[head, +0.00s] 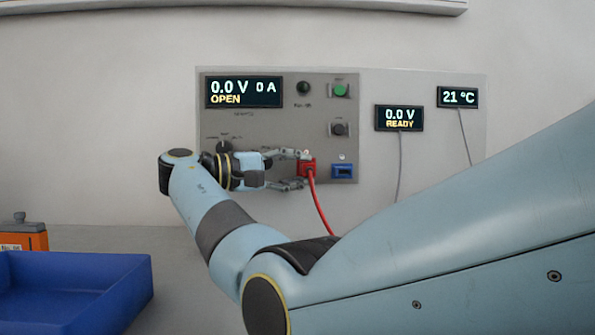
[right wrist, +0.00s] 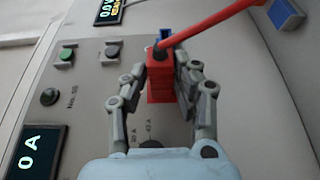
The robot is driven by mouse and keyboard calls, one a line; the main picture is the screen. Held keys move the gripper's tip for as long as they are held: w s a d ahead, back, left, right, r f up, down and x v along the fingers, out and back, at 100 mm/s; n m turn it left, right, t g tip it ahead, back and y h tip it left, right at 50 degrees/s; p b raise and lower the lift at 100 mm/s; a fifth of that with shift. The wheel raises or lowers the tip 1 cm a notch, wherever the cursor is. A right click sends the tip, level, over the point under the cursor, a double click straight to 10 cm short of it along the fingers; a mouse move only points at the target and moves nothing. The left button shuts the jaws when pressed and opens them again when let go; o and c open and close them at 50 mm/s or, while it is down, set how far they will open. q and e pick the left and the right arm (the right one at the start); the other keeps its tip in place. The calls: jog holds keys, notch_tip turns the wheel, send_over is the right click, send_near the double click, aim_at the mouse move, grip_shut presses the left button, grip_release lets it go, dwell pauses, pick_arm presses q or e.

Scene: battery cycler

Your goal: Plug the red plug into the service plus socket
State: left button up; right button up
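My right gripper (head: 297,169) is shut on the red plug (head: 307,168), just in front of the lower part of the grey cycler panel (head: 270,125). A red cable (head: 321,204) hangs from the plug. In the right wrist view the red plug (right wrist: 160,77) sits between the two fingers of my right gripper (right wrist: 163,82). A blue socket block (head: 343,171) is on the panel just right of the plug, and a bit of blue shows behind the plug in the wrist view. I cannot tell whether the plug touches a socket. My left gripper is not in view.
The panel has a display (head: 243,92) reading 0.0 V, 0 A, OPEN, a green button (head: 340,90), a black button (head: 340,129) and knobs. Two smaller displays (head: 399,118) (head: 458,97) hang to the right. A blue tray (head: 140,285) and an orange box (head: 22,240) stand at lower left.

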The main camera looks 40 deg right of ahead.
jog(key=shift+o, duration=2.1)
jog(key=shift+w+d, duration=0.1)
jog(key=shift+w, duration=0.05)
